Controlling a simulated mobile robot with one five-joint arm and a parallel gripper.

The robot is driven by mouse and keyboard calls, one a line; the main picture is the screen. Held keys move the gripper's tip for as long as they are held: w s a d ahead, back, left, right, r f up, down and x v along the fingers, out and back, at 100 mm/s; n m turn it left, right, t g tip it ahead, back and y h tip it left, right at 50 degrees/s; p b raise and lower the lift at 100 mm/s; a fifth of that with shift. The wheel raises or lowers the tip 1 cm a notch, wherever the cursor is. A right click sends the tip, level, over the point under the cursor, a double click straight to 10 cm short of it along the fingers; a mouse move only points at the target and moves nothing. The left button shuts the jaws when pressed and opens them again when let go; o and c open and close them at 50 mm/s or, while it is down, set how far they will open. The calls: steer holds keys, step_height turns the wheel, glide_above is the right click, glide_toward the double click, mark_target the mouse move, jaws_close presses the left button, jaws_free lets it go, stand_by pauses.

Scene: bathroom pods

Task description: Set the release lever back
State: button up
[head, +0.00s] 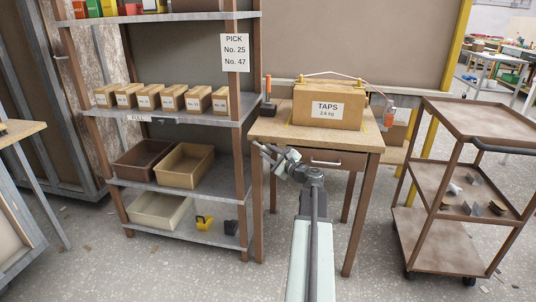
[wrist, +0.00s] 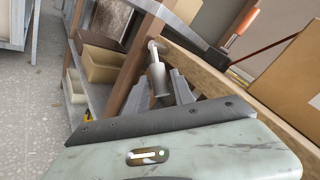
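An upright lever with an orange grip (head: 267,85) and dark base stands at the left end of the wooden table (head: 345,140). Its orange grip also shows in the wrist view (wrist: 243,27). A grey cylindrical handle (wrist: 158,80) on a pale pivot sticks out at the table's left edge in the wrist view. I cannot tell for sure which is the release lever. My gripper (head: 276,155) is low at the table's front left corner. In the wrist view, its grey fingers (wrist: 160,92) are apart around the cylindrical handle; contact is not clear.
A strapped cardboard box (head: 325,107) marked TAPS stands on the table, with an orange-and-grey fitting (head: 388,118) at its right. A shelf rack (head: 200,130) with boxes and bins is close on the left. A brown trolley (head: 465,170) stands at the right. Floor is free in front.

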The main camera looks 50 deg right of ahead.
jaws_close()
stand_by(1.4)
